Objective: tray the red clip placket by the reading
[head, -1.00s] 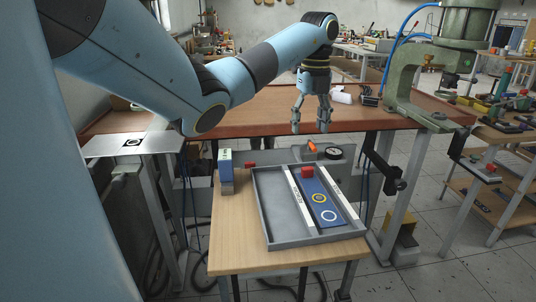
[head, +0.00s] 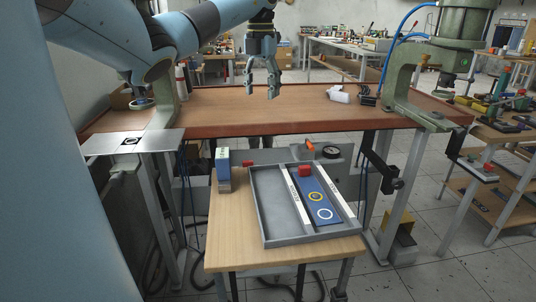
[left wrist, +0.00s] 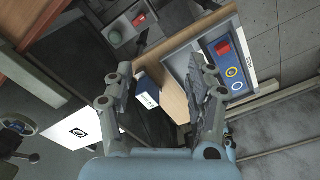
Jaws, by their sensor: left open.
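A red block (head: 305,170) sits at the far end of a blue strip (head: 318,200) with a yellow ring and a white ring. The strip lies between two white labelled rails in a grey tray (head: 272,222). The block also shows in the left wrist view (left wrist: 223,47). A round dial (head: 330,153) stands behind the tray, its reading too small to tell. My left gripper (head: 261,91) is open and empty, pointing down above the brown bench, behind and above the tray. Its spread fingers show in the left wrist view (left wrist: 163,90). My right gripper is out of view.
The tray stands on a small wooden table (head: 228,250). A blue-and-white box (head: 223,170) stands left of it. A metal plate with a ring mark (head: 131,141) is at the left. The brown bench (head: 215,113) has clear room; a green press (head: 405,75) stands at its right.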

